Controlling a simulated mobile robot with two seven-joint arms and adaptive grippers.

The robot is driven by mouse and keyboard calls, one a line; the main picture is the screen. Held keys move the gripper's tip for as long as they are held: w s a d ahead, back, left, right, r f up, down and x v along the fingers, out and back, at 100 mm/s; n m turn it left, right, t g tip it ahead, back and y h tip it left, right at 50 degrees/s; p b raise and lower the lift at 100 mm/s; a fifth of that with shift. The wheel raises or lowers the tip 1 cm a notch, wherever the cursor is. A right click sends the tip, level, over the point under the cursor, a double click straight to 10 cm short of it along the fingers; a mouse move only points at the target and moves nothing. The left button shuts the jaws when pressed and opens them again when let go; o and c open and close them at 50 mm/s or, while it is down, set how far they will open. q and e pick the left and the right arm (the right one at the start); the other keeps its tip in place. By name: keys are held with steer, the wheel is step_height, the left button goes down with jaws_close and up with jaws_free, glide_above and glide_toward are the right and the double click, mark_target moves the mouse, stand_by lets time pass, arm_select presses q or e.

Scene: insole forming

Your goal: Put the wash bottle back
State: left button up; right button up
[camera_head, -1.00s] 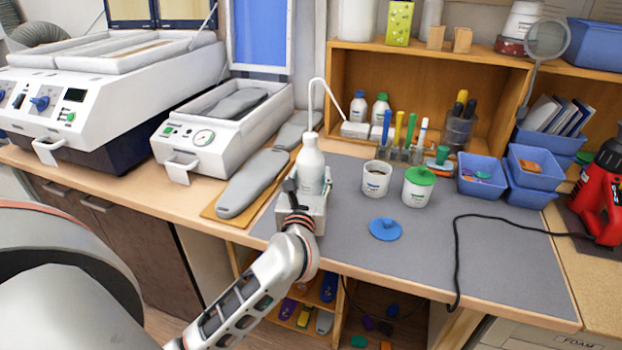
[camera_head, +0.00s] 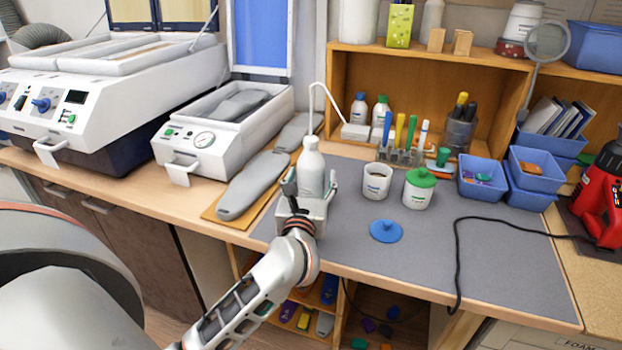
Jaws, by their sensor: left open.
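The white wash bottle (camera_head: 311,166) with its thin bent spout stands upright on a small white block-like stand (camera_head: 316,216) near the front left of the grey mat (camera_head: 420,250). My left gripper (camera_head: 311,189) is at the lower part of the bottle, from the front. Its fingers are open, one on each side of the bottle. Whether they touch it is too small to tell. My right gripper is not in view.
Right of the bottle are an open white jar (camera_head: 377,181), a green-lidded jar (camera_head: 419,188) and a blue lid (camera_head: 386,231). Grey insole forms (camera_head: 253,185) lie to the left. A black cable (camera_head: 457,250) crosses the mat at right.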

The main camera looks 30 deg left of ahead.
arm_select(q)
steer(key=v, duration=1)
steer(key=shift+s+d+f+b, duration=0.15)
steer(key=shift+s+d+b, duration=0.1)
steer(key=shift+s+b, duration=0.1)
steer(key=shift+s+d, duration=0.2)
steer(key=shift+s, duration=0.2)
steer(key=shift+s, duration=0.1)
